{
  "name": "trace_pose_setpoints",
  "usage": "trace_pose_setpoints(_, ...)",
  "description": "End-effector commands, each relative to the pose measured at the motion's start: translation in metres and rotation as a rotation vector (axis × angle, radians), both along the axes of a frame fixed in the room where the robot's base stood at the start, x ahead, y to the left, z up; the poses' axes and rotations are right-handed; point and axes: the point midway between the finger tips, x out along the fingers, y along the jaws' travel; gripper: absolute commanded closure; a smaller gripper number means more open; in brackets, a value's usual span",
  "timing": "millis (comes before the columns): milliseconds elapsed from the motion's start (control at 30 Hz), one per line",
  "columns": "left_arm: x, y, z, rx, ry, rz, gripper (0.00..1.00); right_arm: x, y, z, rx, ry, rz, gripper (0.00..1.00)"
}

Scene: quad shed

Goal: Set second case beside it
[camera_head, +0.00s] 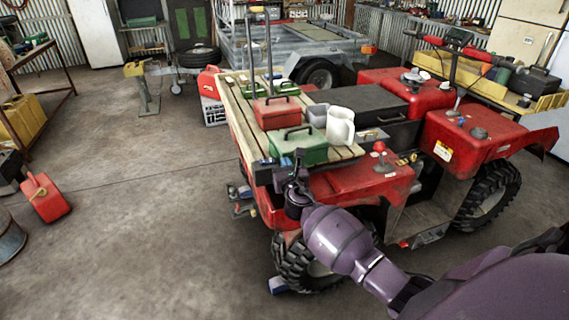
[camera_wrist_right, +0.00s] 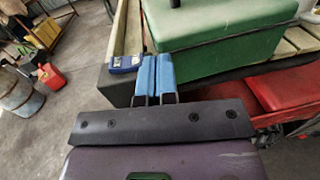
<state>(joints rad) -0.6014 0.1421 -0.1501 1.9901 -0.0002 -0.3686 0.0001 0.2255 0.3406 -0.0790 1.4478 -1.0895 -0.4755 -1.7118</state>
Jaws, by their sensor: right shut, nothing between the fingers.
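A green case (camera_head: 306,155) with a dark handle sits at the near end of the slatted wooden rack (camera_head: 239,112) on the red quad. A red case (camera_head: 270,118) sits just behind it, and a smaller green case (camera_head: 287,88) farther back. My right gripper (camera_head: 287,165) is at the near edge of the rack, by the near green case. In the right wrist view its blue fingers (camera_wrist_right: 155,65) are together and empty, close to the green case (camera_wrist_right: 215,45); contact cannot be told. My left gripper is not in view.
A white jug (camera_head: 341,126) and a grey cup (camera_head: 317,115) stand right of the cases. A blue item (camera_wrist_right: 125,64) is at the rack's near corner. A dark box (camera_head: 370,102) lies on the quad to the right. The floor at left is mostly clear.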

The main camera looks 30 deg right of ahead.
Motion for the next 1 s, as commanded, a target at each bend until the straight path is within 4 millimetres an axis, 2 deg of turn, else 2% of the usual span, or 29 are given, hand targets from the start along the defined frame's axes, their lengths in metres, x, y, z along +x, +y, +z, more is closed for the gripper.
trace_pose_setpoints(200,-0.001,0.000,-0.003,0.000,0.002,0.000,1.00,0.013,-0.005,0.000,0.000,-0.001,0.000,1.00)
trace_pose_setpoints(667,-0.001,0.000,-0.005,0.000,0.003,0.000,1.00,0.017,-0.007,0.000,0.000,0.000,0.001,1.00)
trace_pose_setpoints(900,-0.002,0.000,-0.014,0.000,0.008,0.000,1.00,0.039,-0.015,-0.001,-0.001,0.000,0.001,1.00)
trace_pose_setpoints(1000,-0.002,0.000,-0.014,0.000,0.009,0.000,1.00,0.043,-0.017,-0.001,0.000,0.001,0.000,1.00)
